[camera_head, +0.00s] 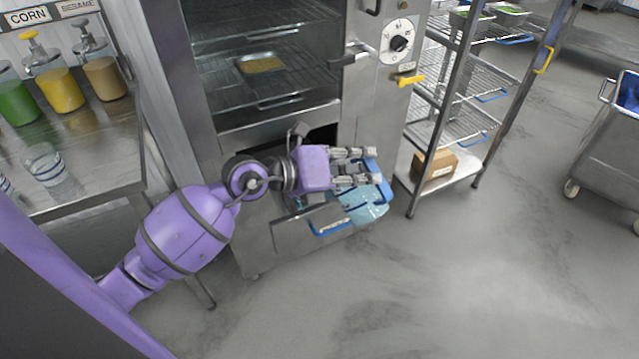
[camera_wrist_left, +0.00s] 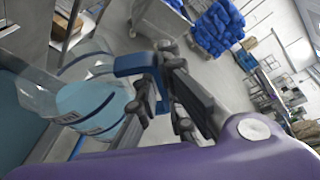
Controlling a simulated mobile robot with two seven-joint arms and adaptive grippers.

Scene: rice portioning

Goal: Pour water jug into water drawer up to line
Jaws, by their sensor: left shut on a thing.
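The water jug (camera_head: 365,206) is clear with a blue handle and holds light blue water. My left gripper (camera_head: 368,166) is shut on that handle, just above the water drawer's right end. The jug also shows in the left wrist view (camera_wrist_left: 88,103), where it looks tilted. The water drawer (camera_head: 283,236) is a steel drawer pulled out below the oven, with a blue handle (camera_head: 330,227) on its front. My arm and the jug hide most of the drawer's inside. I cannot make out the fill line or the water level. My right gripper is out of view.
The steel oven (camera_head: 365,85) stands behind the drawer, with a tray (camera_head: 261,64) on a rack. A wire shelf (camera_head: 455,120) with a cardboard box (camera_head: 435,163) stands close on the right. A counter (camera_head: 95,150) with sauce dispensers is at left. The floor in front is clear.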

